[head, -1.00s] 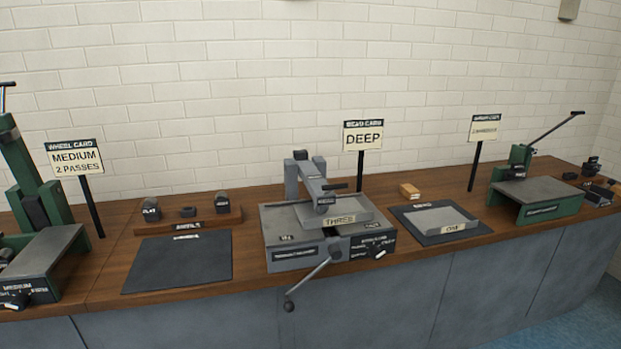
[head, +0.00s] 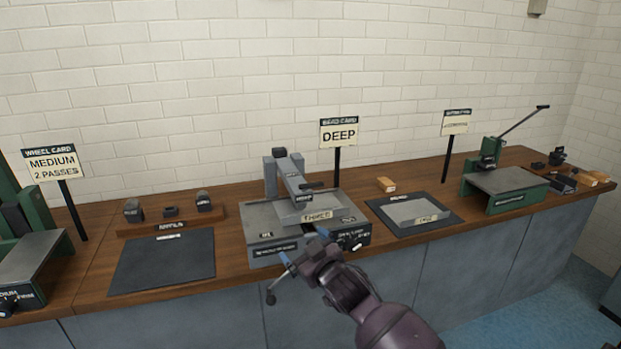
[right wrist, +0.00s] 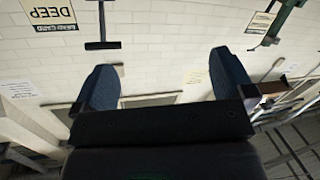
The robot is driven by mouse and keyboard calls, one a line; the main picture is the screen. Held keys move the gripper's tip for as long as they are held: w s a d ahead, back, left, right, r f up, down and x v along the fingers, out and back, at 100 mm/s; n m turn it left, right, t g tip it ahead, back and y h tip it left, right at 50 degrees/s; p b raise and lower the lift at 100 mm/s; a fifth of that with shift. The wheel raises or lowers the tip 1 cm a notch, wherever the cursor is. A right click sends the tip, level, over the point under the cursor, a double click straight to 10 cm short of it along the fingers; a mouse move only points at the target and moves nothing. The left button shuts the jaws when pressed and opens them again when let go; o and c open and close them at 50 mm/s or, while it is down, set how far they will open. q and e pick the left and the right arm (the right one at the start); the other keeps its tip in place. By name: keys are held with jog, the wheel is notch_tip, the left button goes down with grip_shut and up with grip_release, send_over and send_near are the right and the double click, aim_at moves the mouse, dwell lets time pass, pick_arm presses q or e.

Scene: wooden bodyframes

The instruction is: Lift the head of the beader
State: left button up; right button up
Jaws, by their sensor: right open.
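The beader (head: 262,222) is a grey machine in the middle of the bench. Its grey head (head: 290,176) slopes forward over a plate marked THREE (head: 316,215), with a short dark handle (head: 312,186) on it. A crank with a dark knob (head: 271,298) hangs at its front. My right gripper (head: 304,248) is open and empty in front of the beader's front edge, hiding part of that front and the crank. In the right wrist view its two blue fingers (right wrist: 162,85) are spread with nothing between them. My left gripper is not in view.
A DEEP card (head: 339,133) stands on a post behind the beader. A dark mat with a grey plate (head: 418,212) lies to the right, near a green lever machine (head: 505,185). Left are a bare dark mat (head: 162,262) and a wooden block rack (head: 170,224).

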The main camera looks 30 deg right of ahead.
jog(key=m+t+h, duration=0.1)
jog(key=m+h, duration=0.1)
send_near(312, 185)
jog(key=w+a+r, duration=0.1)
jog(key=a+r, duration=0.1)
jog(key=a, duration=0.3)
jog(key=w+d+m, duration=0.1)
jog(key=w+d, duration=0.1)
jog(key=w, duration=0.1)
jog(key=w+d+f+m+h, duration=0.1)
jog(key=w+d, duration=0.1)
jog(key=w, duration=0.1)
jog(key=w+d+m+h, duration=0.1)
jog(key=w+d+m, duration=0.1)
jog(key=w, duration=0.2)
jog(key=shift+d+f+g, duration=0.4)
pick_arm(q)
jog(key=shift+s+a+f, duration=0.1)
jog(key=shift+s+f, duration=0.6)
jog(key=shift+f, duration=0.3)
pick_arm(e)
jog(key=shift+w+d, duration=0.2)
jog(key=shift+w, duration=0.4)
